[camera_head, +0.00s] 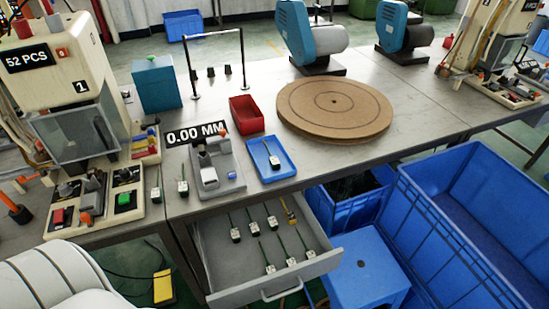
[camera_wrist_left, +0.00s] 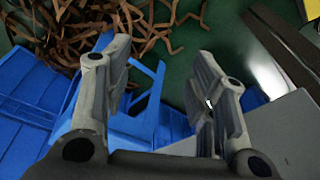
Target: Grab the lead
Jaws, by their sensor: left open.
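Several leads with dark green cables and pale plug ends lie in the open grey drawer (camera_head: 208,262); one lead there (camera_head: 270,267) is near its front, and one with a yellow part (camera_head: 290,212) is at the back right. Another lead (camera_head: 273,157) lies in the small blue tray (camera_head: 289,172). Two more, including this lead (camera_head: 182,186), lie on the table left of the gauge. My left gripper (camera_wrist_left: 160,70) is open with nothing between its fingers in the left wrist view. No lead can be made out there. My right gripper is not in view.
A gauge (camera_head: 210,175) reading 0.00 MM stands behind the drawer. A red bin (camera_head: 246,114) and round brown board (camera_head: 335,107) are on the table. A blue stool (camera_head: 366,270) and large blue crate (camera_head: 480,235) stand right of the drawer. Brown strips (camera_wrist_left: 125,22) show in the wrist view.

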